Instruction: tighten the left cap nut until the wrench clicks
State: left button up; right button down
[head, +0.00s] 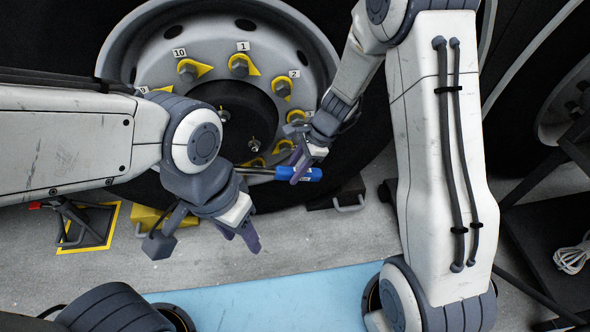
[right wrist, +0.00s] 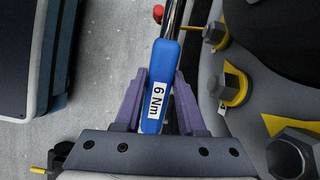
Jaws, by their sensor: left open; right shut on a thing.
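The torque wrench has a blue handle (head: 314,174) and a silver shaft (head: 258,171) that runs left; its head end is hidden behind my left arm. My right gripper (head: 300,166) is shut on the handle, which is marked "6 Nm" in the right wrist view (right wrist: 157,88). My left gripper (head: 243,238) is open and empty, below the wheel and left of the handle. On the dark hub are two small metal fittings, one upper left (head: 224,115) and one lower right (head: 254,145). I cannot tell which is the left cap nut, or whether the wrench touches either.
The grey wheel rim (head: 150,45) carries several nuts with yellow pointers (head: 240,66) and number tags. A yellow block (head: 150,219) and a yellow-edged black plate (head: 88,226) lie on the floor at left. A blue mat (head: 270,300) lies in front. A white cord (head: 571,257) is at right.

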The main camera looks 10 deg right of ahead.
jog(key=shift+a+f+y+b, duration=0.25)
jog(key=shift+f+y+b, duration=0.25)
jog(key=shift+b, duration=0.5)
jog(key=shift+f, duration=0.1)
jog(key=shift+a+f+y+b, duration=0.3)
jog(key=shift+f+b, duration=0.6)
jog(key=shift+b, duration=0.75)
jog(key=shift+a, duration=0.1)
jog(key=shift+a+f+y+b, duration=0.4)
jog(key=shift+f+y+b, duration=0.3)
jog(key=shift+b, duration=0.9)
jog(key=shift+f, duration=0.15)
